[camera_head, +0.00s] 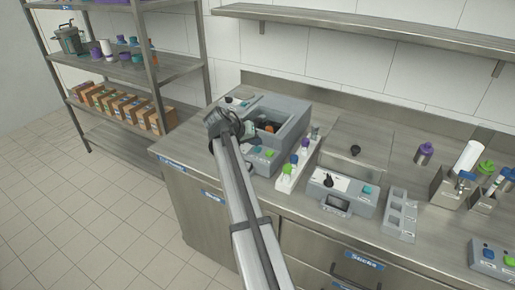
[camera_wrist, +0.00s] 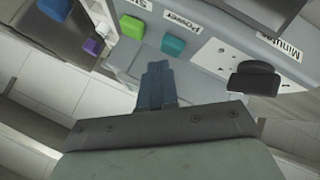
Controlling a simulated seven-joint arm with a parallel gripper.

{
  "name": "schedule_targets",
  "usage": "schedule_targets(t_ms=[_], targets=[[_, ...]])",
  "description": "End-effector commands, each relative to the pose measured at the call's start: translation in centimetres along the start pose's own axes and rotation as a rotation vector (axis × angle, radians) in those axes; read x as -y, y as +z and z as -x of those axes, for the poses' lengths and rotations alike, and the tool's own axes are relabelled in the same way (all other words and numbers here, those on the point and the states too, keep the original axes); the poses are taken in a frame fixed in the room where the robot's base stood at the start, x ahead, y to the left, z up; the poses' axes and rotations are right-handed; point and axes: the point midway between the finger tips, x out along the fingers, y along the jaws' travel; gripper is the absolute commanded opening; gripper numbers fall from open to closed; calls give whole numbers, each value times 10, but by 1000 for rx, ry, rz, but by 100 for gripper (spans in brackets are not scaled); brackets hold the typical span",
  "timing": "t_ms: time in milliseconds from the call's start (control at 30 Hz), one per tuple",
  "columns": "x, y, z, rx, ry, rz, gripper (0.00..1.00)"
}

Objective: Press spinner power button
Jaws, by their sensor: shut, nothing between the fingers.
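The spinner (camera_head: 287,112) is a grey box with an open top chamber, at the left of the counter. The wrist view shows its sloped panel (camera_wrist: 215,55) turned over. On it are a teal button (camera_wrist: 173,45) beside the word Power, a green button (camera_wrist: 132,27) beside a partly cut-off label, and a dark knob (camera_wrist: 254,78) near the word Minutes. My gripper (camera_wrist: 157,67) is shut and empty. Its fingertips appear just below the teal button in the wrist view; I cannot tell whether they touch it. In the head view my arm hides part of the panel.
A white rack (camera_head: 291,172) with colored-capped tubes stands right of the spinner. A grey device (camera_head: 342,190) and a grey holder (camera_head: 400,215) stand further right. A metal shelf unit (camera_head: 135,70) is at the left, and a wall shelf (camera_head: 380,28) hangs above.

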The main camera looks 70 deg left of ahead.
Motion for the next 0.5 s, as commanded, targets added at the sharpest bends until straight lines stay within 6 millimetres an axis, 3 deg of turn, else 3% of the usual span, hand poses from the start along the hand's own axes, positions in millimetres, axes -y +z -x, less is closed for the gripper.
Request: schedule_targets(t_ms=[500], targets=[[4, 4, -5, 0, 0, 0, 0]])
